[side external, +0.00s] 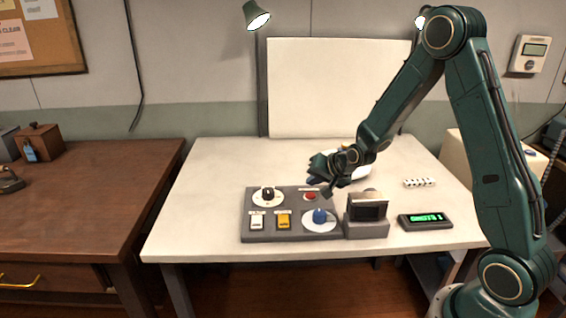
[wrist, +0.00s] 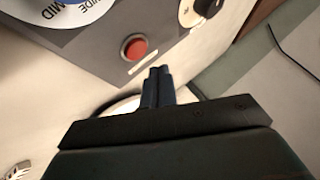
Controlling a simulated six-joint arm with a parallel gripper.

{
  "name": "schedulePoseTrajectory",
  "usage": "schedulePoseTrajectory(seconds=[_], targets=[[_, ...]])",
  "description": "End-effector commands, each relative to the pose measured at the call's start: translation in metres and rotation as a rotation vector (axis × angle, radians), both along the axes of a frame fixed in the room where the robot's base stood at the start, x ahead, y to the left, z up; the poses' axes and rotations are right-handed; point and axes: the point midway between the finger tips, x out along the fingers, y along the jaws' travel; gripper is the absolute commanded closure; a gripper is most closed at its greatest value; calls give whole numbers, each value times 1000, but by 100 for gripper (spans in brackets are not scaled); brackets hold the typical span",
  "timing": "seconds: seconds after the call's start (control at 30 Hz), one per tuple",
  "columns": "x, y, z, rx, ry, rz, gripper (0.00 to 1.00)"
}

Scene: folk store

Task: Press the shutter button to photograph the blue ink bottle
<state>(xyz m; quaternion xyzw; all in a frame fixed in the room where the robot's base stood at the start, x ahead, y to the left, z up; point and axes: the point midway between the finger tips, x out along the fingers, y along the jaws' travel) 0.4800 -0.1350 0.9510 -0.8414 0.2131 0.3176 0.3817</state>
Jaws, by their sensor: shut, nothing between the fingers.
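A red button (side external: 310,197) sits on the grey control panel (side external: 248,237); it also shows in the wrist view (wrist: 134,47). My gripper (side external: 327,190) is shut and empty, above the panel's back right part, close to the red button. In the wrist view my shut fingers (wrist: 160,72) are below and right of the button, apart from it in the picture. A white round platform (side external: 362,171) stands behind my gripper, partly hidden by it.
The panel has a black knob (side external: 267,192), a blue knob (side external: 319,216) on a white dial, a white switch (side external: 257,222) and a yellow switch (side external: 283,221). A small grey monitor (side external: 368,228) and a green display (side external: 425,221) stand right. The table's left side (side external: 205,190) is clear.

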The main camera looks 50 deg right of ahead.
Motion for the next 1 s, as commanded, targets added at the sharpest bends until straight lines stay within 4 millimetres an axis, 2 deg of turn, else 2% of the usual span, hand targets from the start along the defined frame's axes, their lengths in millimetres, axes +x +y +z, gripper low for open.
schedulePoseTrajectory(seconds=[0.1,0.3,1.0], targets=[[0,0,-9,2,2,0,100],[0,0,-16,0,0,0,100],[0,0,-17,0,-1,1,100]])
